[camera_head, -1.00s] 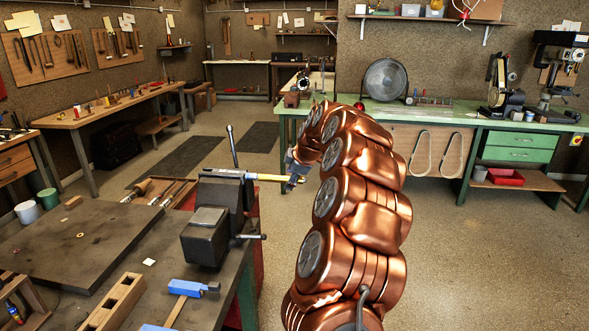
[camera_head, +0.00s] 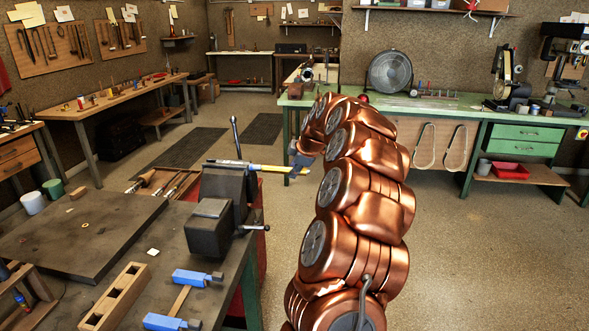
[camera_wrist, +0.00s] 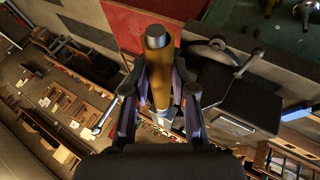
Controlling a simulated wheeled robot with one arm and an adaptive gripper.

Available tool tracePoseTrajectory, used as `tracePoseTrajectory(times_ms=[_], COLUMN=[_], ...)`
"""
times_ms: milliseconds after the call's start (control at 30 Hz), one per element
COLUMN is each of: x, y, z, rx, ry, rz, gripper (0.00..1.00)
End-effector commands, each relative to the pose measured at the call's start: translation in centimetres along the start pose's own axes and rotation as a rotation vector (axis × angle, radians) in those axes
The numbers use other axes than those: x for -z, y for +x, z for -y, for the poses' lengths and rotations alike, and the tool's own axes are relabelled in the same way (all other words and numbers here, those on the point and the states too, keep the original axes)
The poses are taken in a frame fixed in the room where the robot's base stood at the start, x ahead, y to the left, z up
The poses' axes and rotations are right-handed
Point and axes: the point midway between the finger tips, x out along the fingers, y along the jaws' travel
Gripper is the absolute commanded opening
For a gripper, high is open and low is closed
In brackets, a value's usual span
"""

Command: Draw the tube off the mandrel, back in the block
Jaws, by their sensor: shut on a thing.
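The brass tube (camera_head: 268,168) lies roughly level, in line with the grey mandrel (camera_head: 228,163) at the top of the dark vise (camera_head: 225,190). My gripper (camera_head: 299,160), partly hidden behind my arm, is at the tube's right end. In the wrist view my gripper (camera_wrist: 160,105) is shut on the brass tube (camera_wrist: 160,90), with a finger on each side. A grey round end (camera_wrist: 155,42) shows at the tube's tip. How far the tube overlaps the mandrel is unclear. A wooden block (camera_head: 115,297) with square openings lies on the near bench.
Blue-headed hammers (camera_head: 197,277) and a dark flat plate (camera_head: 85,235) lie on the near bench. A green bench (camera_head: 460,105) is at the back. The floor (camera_head: 480,250) to the right is clear.

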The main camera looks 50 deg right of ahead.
Motion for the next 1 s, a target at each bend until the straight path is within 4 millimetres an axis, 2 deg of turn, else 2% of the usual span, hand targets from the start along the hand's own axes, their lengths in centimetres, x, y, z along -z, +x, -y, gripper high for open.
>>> tracePoseTrajectory(times_ms=[1000], x=[-4.3], y=[-1.7], z=[0.0], rx=[-0.001], ry=[0.0], rz=[0.0], gripper=[0.0])
